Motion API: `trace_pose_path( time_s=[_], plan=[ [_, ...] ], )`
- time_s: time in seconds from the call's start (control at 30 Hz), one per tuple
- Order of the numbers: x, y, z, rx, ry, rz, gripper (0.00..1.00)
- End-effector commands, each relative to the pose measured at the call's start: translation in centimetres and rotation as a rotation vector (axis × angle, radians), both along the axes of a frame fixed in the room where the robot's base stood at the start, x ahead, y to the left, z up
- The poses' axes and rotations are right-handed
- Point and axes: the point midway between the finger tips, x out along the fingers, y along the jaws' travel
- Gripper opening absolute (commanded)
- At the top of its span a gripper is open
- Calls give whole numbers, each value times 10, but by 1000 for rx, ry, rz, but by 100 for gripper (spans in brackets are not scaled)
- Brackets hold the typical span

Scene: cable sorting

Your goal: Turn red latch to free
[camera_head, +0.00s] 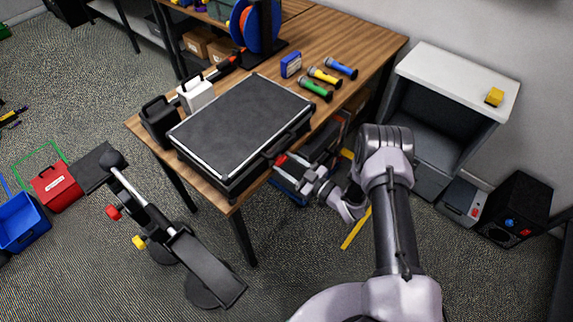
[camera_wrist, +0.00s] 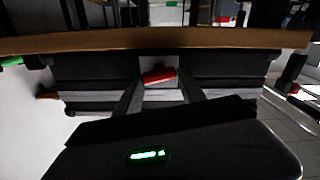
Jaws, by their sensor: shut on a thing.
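A black case (camera_head: 240,128) with silver edging lies closed on the wooden table. Its red latch (camera_head: 281,160) shows on the front side near the right corner. My gripper (camera_head: 274,157) is at that side of the case. In the wrist view the red latch (camera_wrist: 159,75) lies between the two dark fingers of my gripper (camera_wrist: 162,84), slightly tilted. The fingers are shut on it. The case's side (camera_wrist: 95,85) spans the wrist view behind the fingers. The exact contact of the fingertips is hard to make out.
Several flashlights (camera_head: 325,76) and a blue box (camera_head: 291,64) lie behind the case on the wooden table (camera_head: 352,38). Black and white containers (camera_head: 196,94) stand at its left. A white shelf unit (camera_head: 455,75) stands at the right. A black stand (camera_head: 180,248) is on the floor in front.

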Motion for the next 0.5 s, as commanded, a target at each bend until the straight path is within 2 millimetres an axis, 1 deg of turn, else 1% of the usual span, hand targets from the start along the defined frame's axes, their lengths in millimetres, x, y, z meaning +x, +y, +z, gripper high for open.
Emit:
trace_pose_path(
  time_s=[0.5],
  plan=[
    [-2,2,-4,-298,-382,1,7]
  ],
)
